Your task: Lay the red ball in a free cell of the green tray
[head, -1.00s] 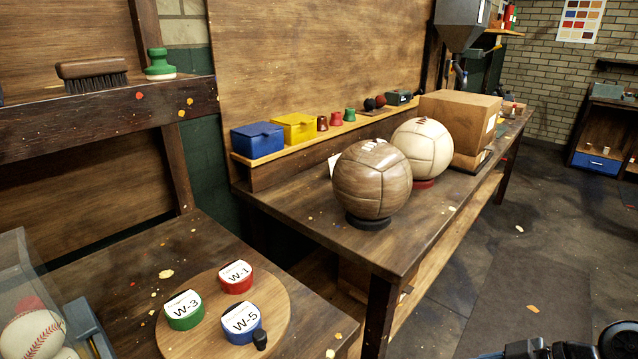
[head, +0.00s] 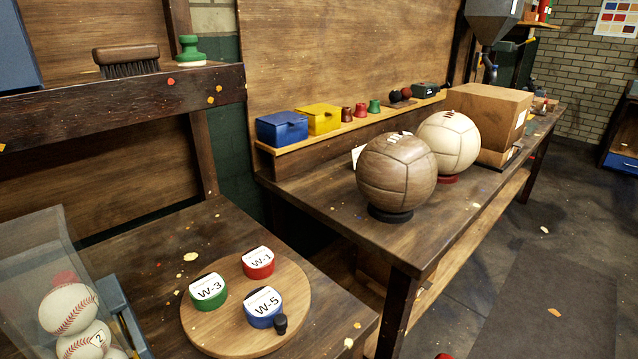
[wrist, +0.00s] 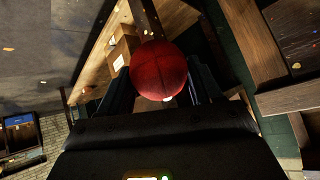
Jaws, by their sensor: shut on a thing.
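In the wrist view my gripper (wrist: 161,84) is shut on a red ball (wrist: 159,69), with one dark finger on each side of it. The ball looks dark red with faint seams and is held clear of the benches. My gripper is outside the head view. I see no green tray in either view.
A round wooden board (head: 216,337) with three labelled tins lies on the near bench, beside a clear bin of baseballs (head: 68,309). A brown ball (head: 397,172) and a cream ball (head: 448,142) stand on the long bench, before a cardboard box (head: 487,113).

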